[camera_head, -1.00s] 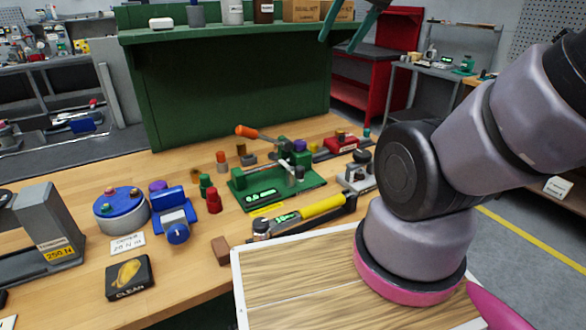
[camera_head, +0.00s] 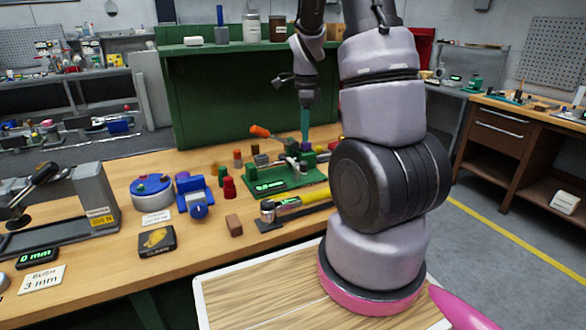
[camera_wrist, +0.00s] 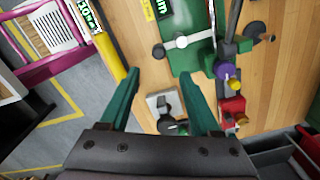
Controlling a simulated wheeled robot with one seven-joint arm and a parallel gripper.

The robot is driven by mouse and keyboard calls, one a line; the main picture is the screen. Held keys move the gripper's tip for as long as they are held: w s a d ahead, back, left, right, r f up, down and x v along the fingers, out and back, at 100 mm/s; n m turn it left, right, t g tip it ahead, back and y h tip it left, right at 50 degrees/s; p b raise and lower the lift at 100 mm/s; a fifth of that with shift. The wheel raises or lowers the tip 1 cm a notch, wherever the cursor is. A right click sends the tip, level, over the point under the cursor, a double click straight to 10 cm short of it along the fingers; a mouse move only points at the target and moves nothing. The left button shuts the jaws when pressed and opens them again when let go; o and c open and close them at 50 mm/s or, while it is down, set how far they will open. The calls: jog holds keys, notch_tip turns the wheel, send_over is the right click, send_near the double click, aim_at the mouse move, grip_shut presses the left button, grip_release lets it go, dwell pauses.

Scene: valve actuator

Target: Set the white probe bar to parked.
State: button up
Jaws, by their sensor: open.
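A green fixture plate (camera_head: 262,187) stands on the bench, with a lit green display and an orange-handled lever (camera_head: 262,131). In the wrist view the plate (camera_wrist: 185,15) carries a thin whitish bar (camera_wrist: 200,36) with a round white knob, which looks like the probe bar. In the head view small parts on the fixture are hard to tell apart, and I cannot read the bar's setting. My gripper (camera_wrist: 160,73) is open and empty, its teal fingers pointing down over the fixture's right end. The fingers also show in the head view (camera_head: 304,125). They appear apart from the bar.
A yellow-handled wrench (camera_head: 315,194) lies in front of the fixture. A metal block with black knobs (camera_wrist: 160,102) and a red block (camera_wrist: 232,108) are close to the fingers. A green back panel (camera_head: 230,95) and shelf stand behind.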

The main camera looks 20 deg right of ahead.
aim_at(304, 162)
jog(key=shift+f, duration=0.8)
notch_tip(304, 162, down, 10)
jog(key=shift+f, duration=0.1)
grip_shut()
